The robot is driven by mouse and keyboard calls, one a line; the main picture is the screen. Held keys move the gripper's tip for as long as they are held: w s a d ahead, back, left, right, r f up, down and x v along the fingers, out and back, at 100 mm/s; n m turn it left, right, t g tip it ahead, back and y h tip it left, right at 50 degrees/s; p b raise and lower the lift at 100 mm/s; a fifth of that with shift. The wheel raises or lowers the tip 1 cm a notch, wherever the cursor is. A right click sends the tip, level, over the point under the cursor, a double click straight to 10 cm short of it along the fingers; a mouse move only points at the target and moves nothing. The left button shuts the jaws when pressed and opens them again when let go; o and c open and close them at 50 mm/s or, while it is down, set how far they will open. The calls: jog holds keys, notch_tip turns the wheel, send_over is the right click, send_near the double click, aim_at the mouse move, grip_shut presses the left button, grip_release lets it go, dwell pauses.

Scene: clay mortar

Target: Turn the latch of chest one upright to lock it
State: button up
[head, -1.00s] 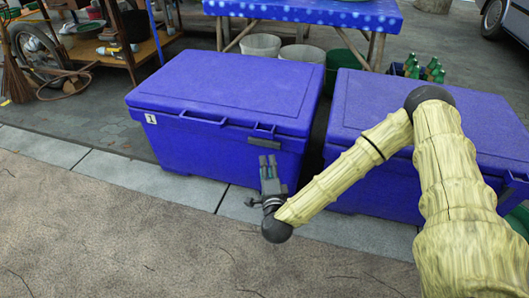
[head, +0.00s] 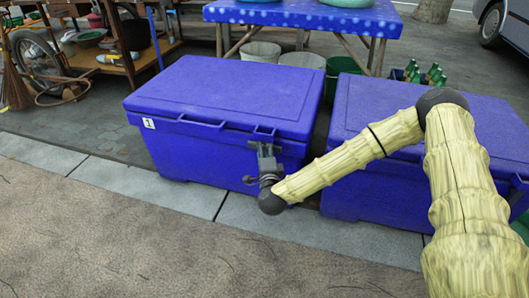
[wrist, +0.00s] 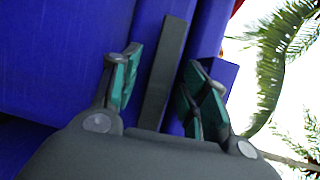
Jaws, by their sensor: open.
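Chest one (head: 205,140) is the blue lidded chest on the left, with a small white "1" label (head: 148,122) on its front. Its latch is a dark grey bar (wrist: 167,70) near the lid edge. The wrist view is turned sideways, so the bar appears to lie about level along the front. My gripper (head: 264,147) is at the front right of chest one and hides most of the latch in the head view. In the wrist view, my open gripper (wrist: 158,88) has its green-padded fingers on either side of the bar, with gaps showing.
A second blue chest (head: 360,110) stands close on the right, partly behind my arm. Behind are a blue spotted table (head: 300,14), buckets (head: 300,60) and green bottles (head: 432,75). Paving in front of chest one is clear.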

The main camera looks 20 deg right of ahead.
grip_shut()
jog(key=shift+r, duration=0.1)
jog(key=shift+r+n+p, duration=0.2)
jog(key=shift+n+p, duration=0.2)
jog(key=shift+p, duration=0.55)
jog(key=shift+w+a+n+g+h+p, duration=0.1)
jog(key=shift+n+g+h+p, duration=0.75)
jog(key=shift+n+p, duration=2.15)
jog(key=shift+a+n+g+h+p, duration=0.25)
jog(key=shift+n+g+p, duration=1)
jog(key=shift+p, duration=3.45)
jog(key=shift+w+d+n+g+h+p, duration=0.1)
jog(key=shift+n+g+h+p, duration=0.8)
jog(key=shift+n+p, duration=2.05)
jog(key=shift+s+m+p, duration=0.1)
jog(key=shift+m+p, duration=0.6)
jog(key=shift+p, duration=0.25)
